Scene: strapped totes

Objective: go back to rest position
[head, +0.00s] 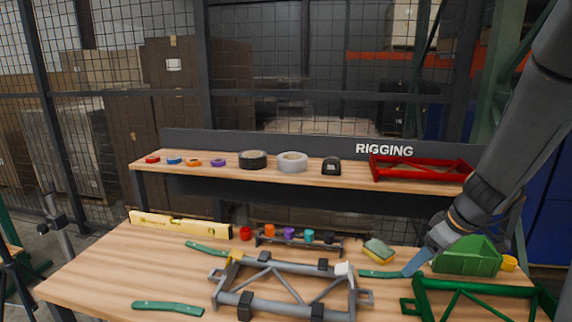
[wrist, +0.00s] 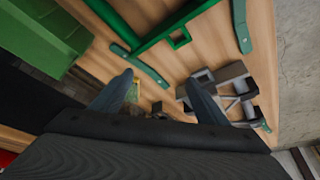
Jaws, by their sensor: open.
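My gripper (head: 412,266) is at the right of the workbench, low over the top, close to the right end of a green strap (head: 380,274). In the wrist view my gripper (wrist: 158,80) has its two fingers spread, with nothing held between them. That green strap also shows beyond the fingertips in the wrist view (wrist: 140,66); whether a finger touches it I cannot tell. A grey tote frame (head: 284,268) with black clips stands left of my gripper. A green tote frame (head: 470,287) stands to its right, partly cut off by the picture edge.
A green bin (head: 468,262) stands behind my gripper, and a sponge (head: 378,250) lies to its left. More green straps (head: 168,308) and a yellow level (head: 180,225) lie on the bench. The rigging shelf (head: 345,176) behind holds tape rolls and a red frame (head: 420,168).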

